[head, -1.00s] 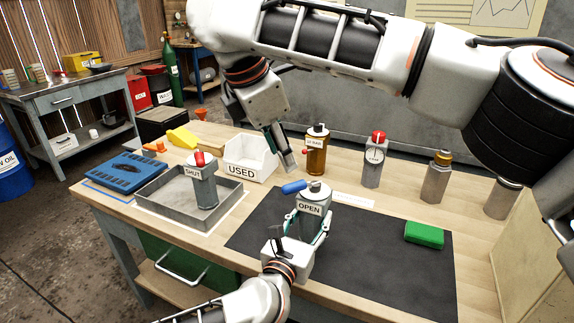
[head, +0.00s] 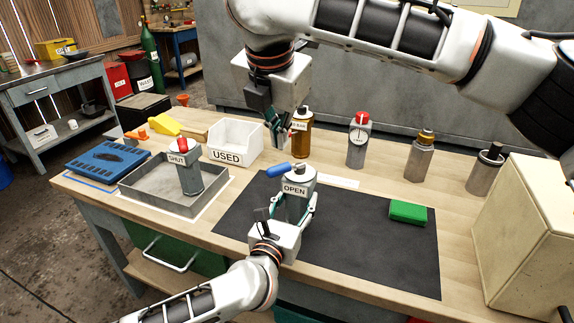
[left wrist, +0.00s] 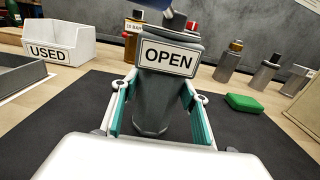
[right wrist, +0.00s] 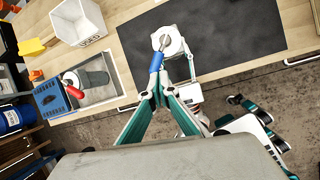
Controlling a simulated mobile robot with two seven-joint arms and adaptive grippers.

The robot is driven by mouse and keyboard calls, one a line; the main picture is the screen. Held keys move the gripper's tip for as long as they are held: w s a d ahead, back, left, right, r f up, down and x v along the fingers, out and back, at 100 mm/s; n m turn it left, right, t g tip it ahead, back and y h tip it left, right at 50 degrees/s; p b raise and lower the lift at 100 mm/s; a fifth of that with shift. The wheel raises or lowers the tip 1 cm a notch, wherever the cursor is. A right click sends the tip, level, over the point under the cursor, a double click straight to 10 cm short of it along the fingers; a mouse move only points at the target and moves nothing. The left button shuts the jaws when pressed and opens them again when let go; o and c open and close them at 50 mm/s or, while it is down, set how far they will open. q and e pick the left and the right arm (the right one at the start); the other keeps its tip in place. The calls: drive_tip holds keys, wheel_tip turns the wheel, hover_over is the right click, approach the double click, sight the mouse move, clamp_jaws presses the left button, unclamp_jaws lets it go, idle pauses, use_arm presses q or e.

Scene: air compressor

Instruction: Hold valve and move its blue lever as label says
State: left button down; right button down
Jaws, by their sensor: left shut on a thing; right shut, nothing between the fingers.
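The valve (head: 297,188) is a grey body with an "OPEN" label, upright over the black mat. Its blue lever (head: 278,169) points left in the head view. My left gripper (head: 292,212) is shut on the valve body, one finger on each side; the left wrist view shows the label (left wrist: 168,58) facing me. My right gripper (head: 278,145) is shut and empty, just behind the lever in the head view. In the right wrist view the lever (right wrist: 156,61) ends close to the fingertips (right wrist: 160,92); I cannot tell whether they touch.
A grey tray (head: 150,201) with a red-levered "SHUT" valve (head: 188,178) stands left. A white "USED" bin (head: 237,138) and several bottles, including an amber one (head: 302,140), stand behind. A green block (head: 408,211) lies on the mat (head: 360,245), whose right part is mostly clear.

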sight(281, 170)
drive_tip(key=s+d+n+t+y, duration=0.2)
drive_tip(key=s+d+n+y, duration=0.4)
drive_tip(key=n, duration=0.6)
drive_tip(key=shift+h, duration=0.6)
drive_tip(key=x, duration=0.8)
drive_tip(key=w+x, duration=0.1)
drive_tip(key=x, duration=0.3)
drive_tip(key=shift+w+r, duration=0.1)
drive_tip(key=shift+w, duration=0.2)
drive_tip(key=shift+w+a, duration=0.5)
drive_tip(key=shift+a, duration=0.15)
use_arm(q)
drive_tip(key=shift+d, duration=0.1)
